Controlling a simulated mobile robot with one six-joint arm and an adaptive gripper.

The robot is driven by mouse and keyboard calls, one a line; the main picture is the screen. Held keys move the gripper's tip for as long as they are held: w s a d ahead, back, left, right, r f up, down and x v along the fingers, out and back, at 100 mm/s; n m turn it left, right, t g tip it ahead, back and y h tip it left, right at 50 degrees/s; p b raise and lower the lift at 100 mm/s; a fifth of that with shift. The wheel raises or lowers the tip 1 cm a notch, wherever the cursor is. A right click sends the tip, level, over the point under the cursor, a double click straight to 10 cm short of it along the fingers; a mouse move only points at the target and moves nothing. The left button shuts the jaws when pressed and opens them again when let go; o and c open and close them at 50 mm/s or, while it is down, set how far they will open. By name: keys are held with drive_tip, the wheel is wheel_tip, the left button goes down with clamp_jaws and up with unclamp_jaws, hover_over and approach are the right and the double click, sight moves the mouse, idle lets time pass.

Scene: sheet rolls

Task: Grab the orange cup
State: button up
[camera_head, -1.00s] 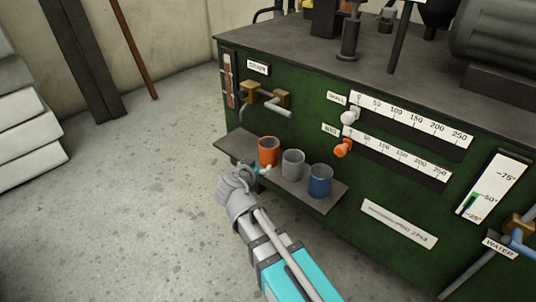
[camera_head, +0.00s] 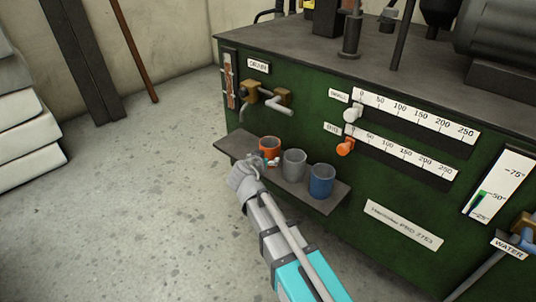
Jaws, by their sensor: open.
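The orange cup (camera_head: 270,144) stands upright at the left of a row of three cups on a small dark shelf (camera_head: 318,204) on the front of the green machine. My gripper (camera_head: 268,161) is open, right in front of the orange cup, and its fingertips overlap the cup's lower part in the picture. I cannot tell whether they touch it. The arm reaches in from the bottom and hides part of the shelf's front edge.
A grey cup (camera_head: 293,165) stands close to the right of the orange cup, then a blue cup (camera_head: 321,181). A brass tap with a pipe (camera_head: 268,99) juts out above the cups. The shelf's left end (camera_head: 232,146) is bare.

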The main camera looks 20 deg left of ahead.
sight(271, 145)
drive_tip(key=shift+w, duration=0.1)
drive_tip(key=shift+b+x, duration=0.95)
drive_tip(key=shift+x, duration=1.6)
drive_tip(key=shift+d, duration=0.1)
drive_tip(key=c, duration=0.9)
drive_tip(key=shift+o, duration=0.2)
drive_tip(key=shift+r, duration=0.1)
